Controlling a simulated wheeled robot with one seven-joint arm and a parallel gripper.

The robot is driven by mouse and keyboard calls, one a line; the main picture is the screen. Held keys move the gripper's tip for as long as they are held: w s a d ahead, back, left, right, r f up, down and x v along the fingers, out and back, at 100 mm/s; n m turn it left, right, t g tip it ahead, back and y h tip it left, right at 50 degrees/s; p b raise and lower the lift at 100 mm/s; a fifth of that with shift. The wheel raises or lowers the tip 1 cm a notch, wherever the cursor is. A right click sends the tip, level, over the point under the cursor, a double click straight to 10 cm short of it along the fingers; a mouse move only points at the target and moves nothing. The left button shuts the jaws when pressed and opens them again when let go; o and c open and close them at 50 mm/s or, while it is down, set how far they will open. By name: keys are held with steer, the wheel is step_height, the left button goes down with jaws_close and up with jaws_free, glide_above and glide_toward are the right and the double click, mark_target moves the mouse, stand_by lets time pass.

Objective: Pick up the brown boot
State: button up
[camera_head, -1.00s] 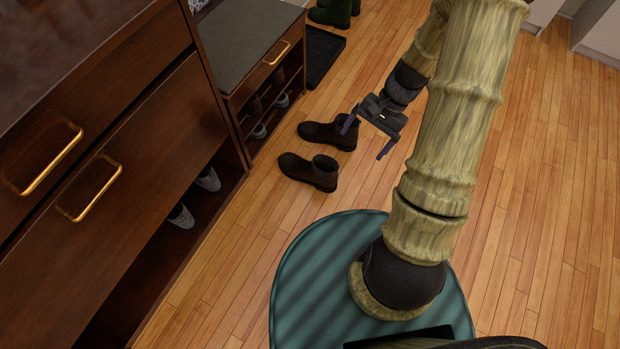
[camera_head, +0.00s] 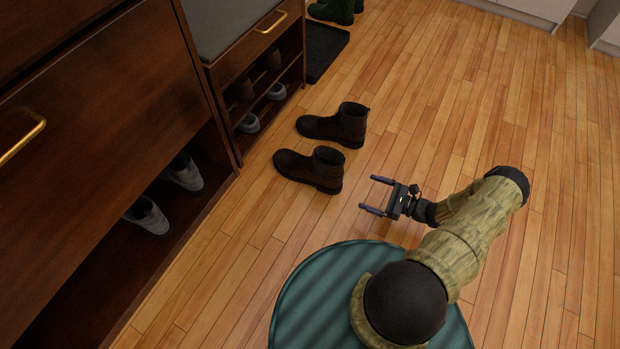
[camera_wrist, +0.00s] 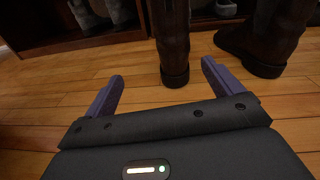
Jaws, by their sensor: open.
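Two dark brown boots stand upright on the wood floor, side by side, toes to the left. The nearer brown boot (camera_head: 310,170) is closer to my gripper; the farther brown boot (camera_head: 336,126) stands just behind it. My gripper (camera_head: 369,194) is open and empty, low over the floor to the right of the nearer boot's heel, fingers pointing left. In the wrist view, the heel of a brown boot (camera_wrist: 173,50) rises ahead between my open fingers (camera_wrist: 160,85), apart from them. The other boot (camera_wrist: 268,40) is to its right. Their tops are cut off there.
A dark wood cabinet (camera_head: 90,130) with grey shoes (camera_head: 147,215) on its low shelf stands at left. A bench (camera_head: 240,65) with shoes underneath is behind it. A black mat (camera_head: 325,52) and green boots (camera_head: 336,10) lie farther back. The floor at right is clear.

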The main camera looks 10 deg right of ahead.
mark_target(329, 174)
steer(key=f+m+t, duration=0.1)
steer(key=d+f+t, duration=0.1)
steer(key=f, duration=0.1)
steer(key=shift+f+m+h+b, duration=0.25)
steer(key=shift+m+h+b, duration=0.05)
steer(key=shift+m+b, duration=0.1)
steer(key=shift+a, duration=0.1)
steer(key=x, duration=1.1)
steer(key=shift+a+r+p, duration=0.1)
steer(key=shift+a+p, duration=0.1)
steer(key=shift+p, duration=0.1)
steer(key=shift+w+a, duration=0.25)
steer(key=shift+w, duration=0.05)
steer(key=x, duration=0.5)
steer(key=shift+w+b, duration=0.2)
steer(key=shift+b, duration=0.2)
